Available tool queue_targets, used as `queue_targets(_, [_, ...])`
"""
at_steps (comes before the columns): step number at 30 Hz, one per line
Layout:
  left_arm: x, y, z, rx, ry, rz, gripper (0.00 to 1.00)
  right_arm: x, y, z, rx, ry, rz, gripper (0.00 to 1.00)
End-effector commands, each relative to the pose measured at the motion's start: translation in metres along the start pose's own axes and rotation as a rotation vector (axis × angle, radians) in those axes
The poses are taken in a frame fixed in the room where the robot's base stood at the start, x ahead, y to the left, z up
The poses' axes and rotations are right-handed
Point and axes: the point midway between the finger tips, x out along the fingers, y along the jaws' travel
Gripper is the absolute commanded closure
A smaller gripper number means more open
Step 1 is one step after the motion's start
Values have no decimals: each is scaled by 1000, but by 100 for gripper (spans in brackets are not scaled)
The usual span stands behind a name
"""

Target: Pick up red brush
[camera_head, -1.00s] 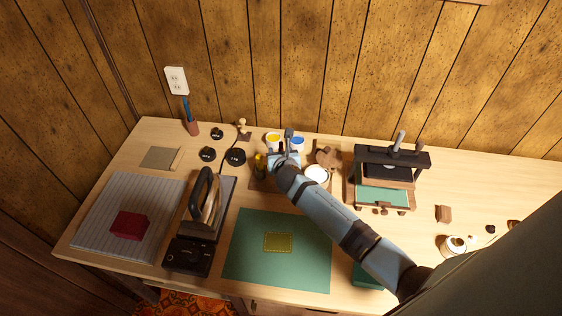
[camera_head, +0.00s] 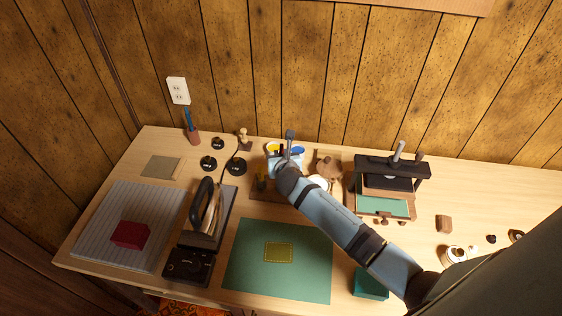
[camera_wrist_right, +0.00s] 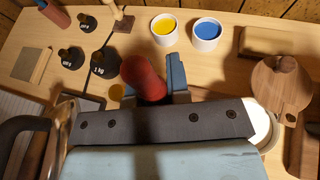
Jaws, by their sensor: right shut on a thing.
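My right gripper (camera_head: 284,163) is over the back middle of the table in the head view and hides much of what it holds. In the right wrist view, a red rounded brush handle (camera_wrist_right: 142,77) stands up beside the grey-blue finger, and the gripper (camera_wrist_right: 150,88) is shut on it. The lower part of the brush is hidden by the gripper body. My left gripper is in neither view.
A yellow paint cup (camera_wrist_right: 164,29) and a blue paint cup (camera_wrist_right: 207,32) stand just behind the gripper. Black weights (camera_wrist_right: 104,62) are to the left. An iron (camera_head: 204,215), green mat (camera_head: 300,275) and small press (camera_head: 392,170) surround the arm.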

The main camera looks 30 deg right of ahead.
Motion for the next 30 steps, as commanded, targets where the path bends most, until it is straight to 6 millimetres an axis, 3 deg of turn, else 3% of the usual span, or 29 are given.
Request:
queue_targets(12, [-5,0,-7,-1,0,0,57,-36,0,91,-1,-6,0,100])
queue_targets(18, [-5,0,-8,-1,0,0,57,-52,0,126,-2,-5,0,100])
queue_targets(24, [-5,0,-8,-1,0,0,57,-60,0,146,0,-3,0,100])
queue_targets(30, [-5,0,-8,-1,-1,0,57,-64,0,154,0,-1,0,100])
